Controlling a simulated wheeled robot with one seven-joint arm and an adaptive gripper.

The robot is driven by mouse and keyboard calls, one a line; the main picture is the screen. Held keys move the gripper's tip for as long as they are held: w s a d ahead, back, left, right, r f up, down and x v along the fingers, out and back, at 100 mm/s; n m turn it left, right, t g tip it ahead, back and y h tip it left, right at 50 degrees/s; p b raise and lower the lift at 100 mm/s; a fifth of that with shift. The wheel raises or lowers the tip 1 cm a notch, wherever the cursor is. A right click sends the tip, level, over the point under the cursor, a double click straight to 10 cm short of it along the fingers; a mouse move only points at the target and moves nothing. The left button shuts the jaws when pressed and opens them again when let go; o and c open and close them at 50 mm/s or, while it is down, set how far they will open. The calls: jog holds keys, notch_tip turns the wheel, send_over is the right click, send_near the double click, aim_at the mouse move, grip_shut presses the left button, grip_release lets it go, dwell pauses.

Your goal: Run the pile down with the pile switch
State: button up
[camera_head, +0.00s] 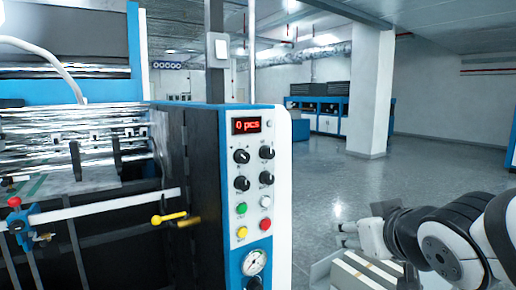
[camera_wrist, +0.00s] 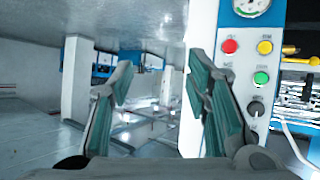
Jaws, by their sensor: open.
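The control panel (camera_head: 281,180) stands upright at the front of the machine. It has a red "0 pcs" display (camera_head: 247,125), several black rotary knobs (camera_head: 241,156), coloured push buttons and a gauge (camera_head: 254,262). I cannot read which control is the pile switch. The red button (camera_head: 265,224) also shows upside down in the wrist view (camera_wrist: 230,46). My gripper (camera_head: 345,234) is to the right of the panel, apart from it. In the wrist view, its fingers (camera_wrist: 165,85) are spread and empty, with the panel behind the right finger. The pile is not clearly visible.
The machine's rollers (camera_head: 100,135) and a yellow-handled lever (camera_head: 168,218) lie left of the panel. A white pillar (camera_head: 370,90) and blue cabinets (camera_head: 328,118) stand farther back. Open floor lies between.

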jog(key=w+a+r+n+t+y+p, duration=0.2)
jog(key=a+r+y, duration=0.1)
jog(key=a+r, duration=0.2)
jog(key=n+y+p, duration=0.2)
jog(key=n+y, duration=0.1)
jog(key=y, duration=0.4)
send_near(246, 159)
jog(key=shift+t, duration=0.4)
jog(key=x, duration=0.5)
jog(key=p+x, duration=0.1)
jog(key=x, duration=0.2)
jog(key=shift+w+a+f, duration=0.15)
jog(key=shift+a+f, duration=0.15)
jog(key=shift+a, duration=0.05)
grip_shut()
